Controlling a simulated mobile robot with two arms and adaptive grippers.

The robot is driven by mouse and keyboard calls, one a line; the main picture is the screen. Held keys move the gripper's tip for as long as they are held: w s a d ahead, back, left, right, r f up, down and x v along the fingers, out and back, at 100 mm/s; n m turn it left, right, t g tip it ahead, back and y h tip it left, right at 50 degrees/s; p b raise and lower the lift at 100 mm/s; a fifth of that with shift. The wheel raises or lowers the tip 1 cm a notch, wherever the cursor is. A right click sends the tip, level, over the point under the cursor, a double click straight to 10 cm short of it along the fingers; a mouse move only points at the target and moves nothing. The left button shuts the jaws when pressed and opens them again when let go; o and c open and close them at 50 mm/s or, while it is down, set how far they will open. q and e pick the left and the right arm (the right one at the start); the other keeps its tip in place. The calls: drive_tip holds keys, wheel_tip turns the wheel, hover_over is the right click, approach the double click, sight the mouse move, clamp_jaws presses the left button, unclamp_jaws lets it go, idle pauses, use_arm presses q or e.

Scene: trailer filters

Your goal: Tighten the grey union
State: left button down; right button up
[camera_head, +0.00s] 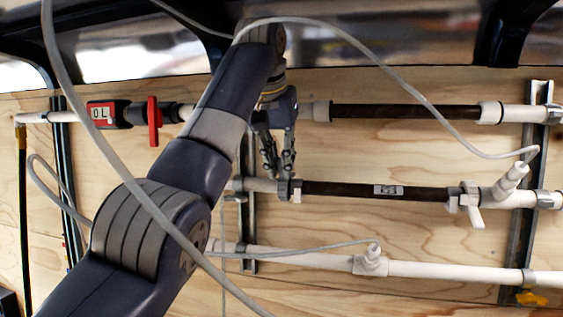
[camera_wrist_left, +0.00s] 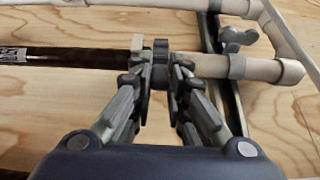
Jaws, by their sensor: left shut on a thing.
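The grey union (camera_head: 290,190) is a ring fitting at the left end of the dark filter tube (camera_head: 350,191) on the middle pipe run. My left gripper (camera_head: 279,172) reaches down to it from above. In the left wrist view, the grey union (camera_wrist_left: 161,51) sits between the fingertips of my left gripper (camera_wrist_left: 161,78), which are shut on it. The fingers partly hide its near side. A white fitting (camera_wrist_left: 138,43) lies just beside the union. My right gripper is not in view.
An upper dark tube (camera_head: 405,112) and a lower white pipe (camera_head: 440,270) run along the plywood wall. A red valve handle (camera_head: 154,121) is at upper left. Loose grey hoses (camera_head: 430,112) hang across the view. A metal rail (camera_head: 520,215) stands at right.

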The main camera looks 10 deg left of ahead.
use_arm(q)
drive_tip(key=c, duration=1.6)
unclamp_jaws()
drive_tip(key=shift+o, duration=0.2)
drive_tip(key=shift+w, duration=0.15)
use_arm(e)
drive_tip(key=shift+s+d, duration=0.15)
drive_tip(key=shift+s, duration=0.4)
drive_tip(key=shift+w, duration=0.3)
